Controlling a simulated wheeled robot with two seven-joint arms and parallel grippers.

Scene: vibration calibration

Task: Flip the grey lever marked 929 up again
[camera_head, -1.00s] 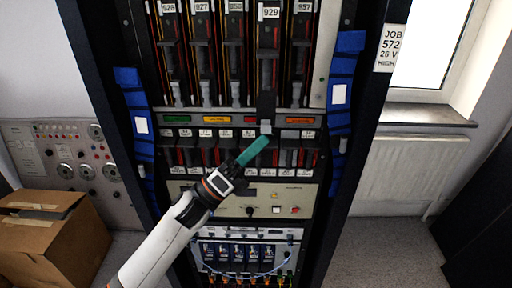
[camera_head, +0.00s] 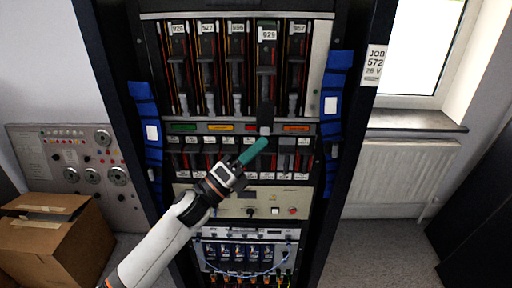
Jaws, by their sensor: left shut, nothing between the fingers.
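The module marked 929 (camera_head: 268,35) is in the upper row of the rack, second from the right. Its grey lever (camera_head: 265,116) hangs down below the row, over the strip of coloured labels, lower than the levers of its neighbours. Its pale tip (camera_head: 264,131) is at the bottom. My left gripper (camera_head: 262,144), with teal fingers, is shut and empty. Its fingertips are just below the lever's tip; I cannot tell whether they touch it. My right gripper is not in view.
Blue padded straps (camera_head: 335,80) line the rack's posts. A cardboard box (camera_head: 50,240) is at the lower left, and a radiator (camera_head: 400,175) at the right.

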